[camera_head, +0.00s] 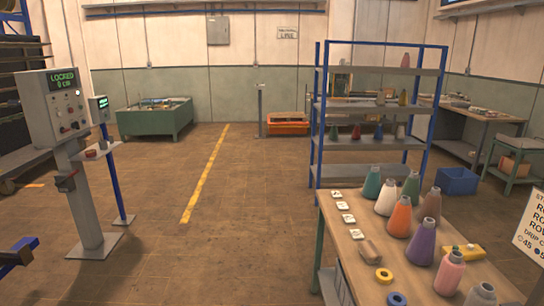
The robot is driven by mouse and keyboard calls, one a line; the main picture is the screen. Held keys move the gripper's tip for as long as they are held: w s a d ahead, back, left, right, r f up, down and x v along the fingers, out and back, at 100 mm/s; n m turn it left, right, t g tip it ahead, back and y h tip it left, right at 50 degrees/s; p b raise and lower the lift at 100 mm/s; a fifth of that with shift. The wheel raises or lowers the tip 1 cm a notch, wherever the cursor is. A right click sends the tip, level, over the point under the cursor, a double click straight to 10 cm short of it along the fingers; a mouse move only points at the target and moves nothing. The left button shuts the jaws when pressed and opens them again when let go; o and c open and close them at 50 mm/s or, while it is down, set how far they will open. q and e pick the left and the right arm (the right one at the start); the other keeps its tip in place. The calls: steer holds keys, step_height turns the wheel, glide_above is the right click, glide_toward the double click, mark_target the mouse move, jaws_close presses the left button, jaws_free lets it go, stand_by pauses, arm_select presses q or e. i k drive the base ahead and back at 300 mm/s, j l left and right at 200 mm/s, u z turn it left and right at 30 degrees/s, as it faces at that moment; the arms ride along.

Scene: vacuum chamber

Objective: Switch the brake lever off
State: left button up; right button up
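A grey control pedestal (82,200) stands at the left on a flat base plate. Its box (52,108) has a green-lit display reading LOCKED, with knobs and buttons below it. A small dark fitting with a reddish part (66,182) sticks out from the pedestal's column; it may be the brake lever, but it is too small to tell its position. Neither of my grippers shows in the head view.
A blue post (118,175) with a second display and small shelf stands beside the pedestal. A blue and black part (18,254) juts in at the lower left. A table (350,262) with several coloured cones is at the right. The middle floor is clear.

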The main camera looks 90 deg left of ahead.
mark_target(60, 182)
steer(key=u, duration=0.4)
steer(key=i+u, duration=0.1)
steer(key=u, duration=0.65)
steer(key=i+l+u, duration=0.1)
steer(key=u, duration=0.3)
